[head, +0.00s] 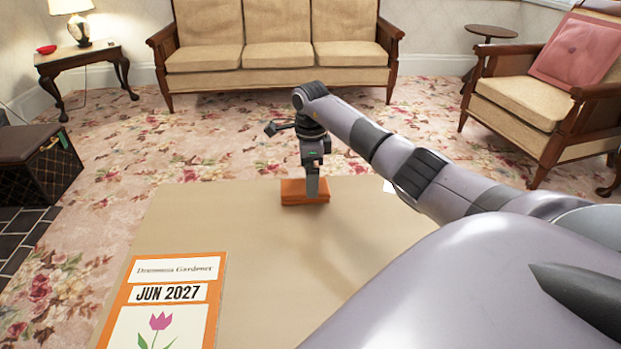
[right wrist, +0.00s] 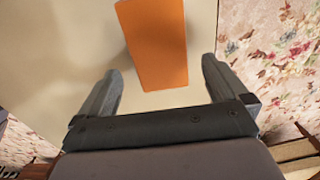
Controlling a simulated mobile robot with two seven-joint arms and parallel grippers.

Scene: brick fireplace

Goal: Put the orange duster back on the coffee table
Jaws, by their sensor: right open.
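The orange duster (head: 292,191) is a rectangular block lying on the beige coffee table (head: 250,250), near its far edge. In the right wrist view the duster (right wrist: 155,45) shows its flat orange face, reaching from the top edge down between my fingers. My right gripper (head: 313,193) points down at the duster, partly covering it in the head view. Its two fingers are apart, one on each side of the duster, with visible gaps in the wrist view. I cannot tell how far down the fingertips reach. My left gripper is not in view.
An orange-bordered magazine (head: 168,305) lies at the table's near left. A white piece (head: 389,187) shows behind my right arm. The table's middle is clear. A sofa (head: 277,45), armchair (head: 530,95), side table (head: 85,62) and dark box (head: 38,165) stand around it.

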